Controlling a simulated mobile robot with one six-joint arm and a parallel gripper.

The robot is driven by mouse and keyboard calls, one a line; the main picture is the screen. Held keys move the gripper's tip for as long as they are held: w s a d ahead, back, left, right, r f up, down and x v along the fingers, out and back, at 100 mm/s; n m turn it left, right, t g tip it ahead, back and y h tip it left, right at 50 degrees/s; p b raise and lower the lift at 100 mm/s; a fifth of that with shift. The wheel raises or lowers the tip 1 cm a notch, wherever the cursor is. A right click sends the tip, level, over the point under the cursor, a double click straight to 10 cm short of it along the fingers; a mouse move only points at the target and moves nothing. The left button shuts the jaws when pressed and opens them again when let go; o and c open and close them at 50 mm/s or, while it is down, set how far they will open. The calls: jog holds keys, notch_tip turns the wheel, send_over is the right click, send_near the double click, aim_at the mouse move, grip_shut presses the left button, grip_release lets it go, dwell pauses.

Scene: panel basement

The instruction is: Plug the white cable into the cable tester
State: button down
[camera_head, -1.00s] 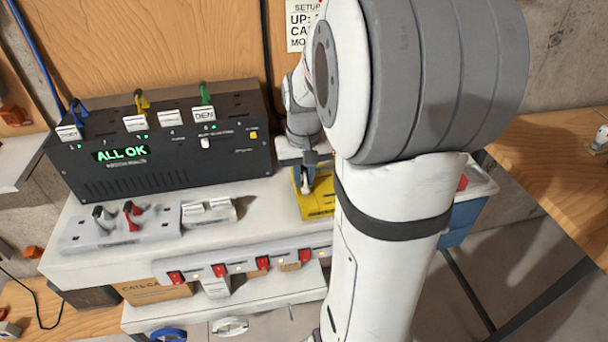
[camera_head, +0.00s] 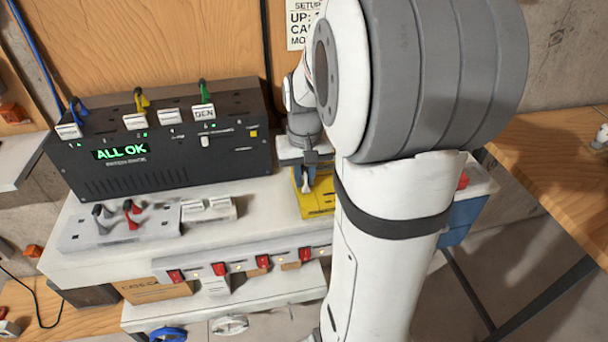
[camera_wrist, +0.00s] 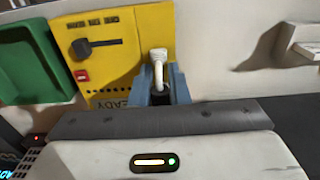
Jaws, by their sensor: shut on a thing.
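The yellow cable tester (camera_head: 318,204) stands on the white bench, partly hidden behind my arm. In the wrist view its yellow face (camera_wrist: 122,66) shows a dark slider, a red switch and the partly covered word "READY". My gripper (camera_head: 305,176) is over the tester, its blue fingers (camera_wrist: 157,86) shut on the white cable (camera_wrist: 159,76). The cable's white plug (camera_wrist: 158,54) sticks out past the fingertips, against the right part of the tester's face. I cannot tell whether it is in a socket or only in front of it.
A black switch rack (camera_head: 160,145) reading "ALL OK" stands at the left with several cables on top. A grey panel with black and red levers (camera_head: 118,228) and a strip of red switches (camera_head: 240,264) are in front. A green tray (camera_wrist: 32,62) is beside the tester.

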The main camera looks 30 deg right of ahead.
jog(key=c, duration=1.3)
grip_release()
jog(key=shift+o, duration=0.3)
jog(key=o, duration=0.3)
jog(key=shift+o, duration=0.2)
jog(key=shift+r, duration=0.1)
jog(key=shift+r+p, duration=2.9)
jog(key=shift+r, duration=0.8)
